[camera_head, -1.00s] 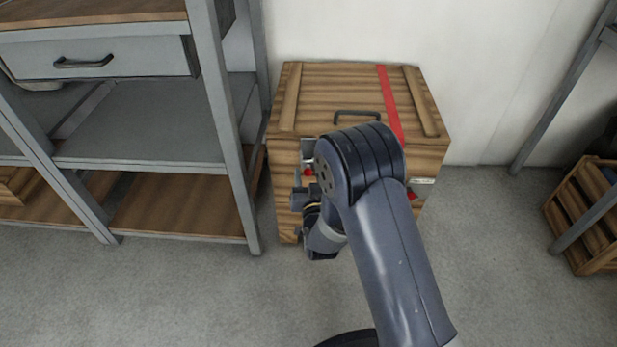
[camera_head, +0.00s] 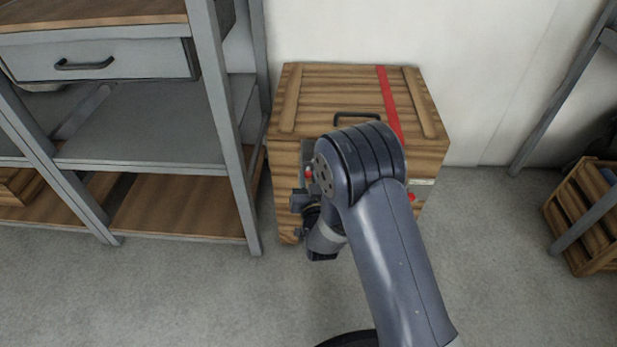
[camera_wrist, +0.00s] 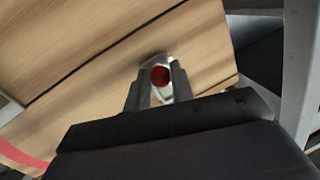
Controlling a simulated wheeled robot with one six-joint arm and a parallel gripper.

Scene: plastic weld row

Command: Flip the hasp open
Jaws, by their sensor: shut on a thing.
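The wooden crate (camera_head: 345,85) stands against the wall with its lid down. A metal hasp with a red knob (camera_head: 308,174) is on the left of its front face, partly hidden by my arm. In the wrist view the hasp's red knob (camera_wrist: 160,76) and silver metal show between my two fingers. My gripper (camera_wrist: 158,84) is shut on the hasp at the crate front. In the head view my gripper (camera_head: 306,190) is mostly hidden behind my wrist.
Another red knob (camera_head: 411,196) shows at the right of the crate front. A black handle (camera_head: 357,115) and red stripe (camera_head: 389,100) are on the lid. A grey shelf unit (camera_head: 228,130) stands close on the left; a slatted crate (camera_head: 590,215) is at right.

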